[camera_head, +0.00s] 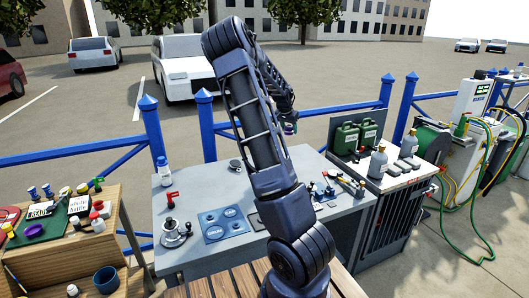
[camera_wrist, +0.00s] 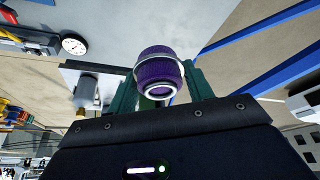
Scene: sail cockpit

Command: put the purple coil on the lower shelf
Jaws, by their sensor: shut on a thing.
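The purple coil (camera_wrist: 156,72), a purple roll with pale rims, sits between the two green fingers of my gripper (camera_wrist: 160,82) in the wrist view. My gripper is shut on it. In the head view my gripper (camera_head: 290,122) is mostly hidden behind my arm, above the far side of the grey table. A small bit of purple (camera_head: 289,129) shows there. A wooden stepped stand (camera_head: 60,257) is at the left. Its lower shelf (camera_head: 133,284) is at the front and carries a blue cup (camera_head: 106,279).
The stand's upper level holds several bottles, a green board (camera_head: 42,224) and a purple round thing (camera_head: 34,230). The grey table (camera_head: 250,245) carries a red-handled tool (camera_head: 171,199), a metal winch (camera_head: 174,232) and blue mats (camera_head: 224,224). Blue railings (camera_head: 207,125) run behind.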

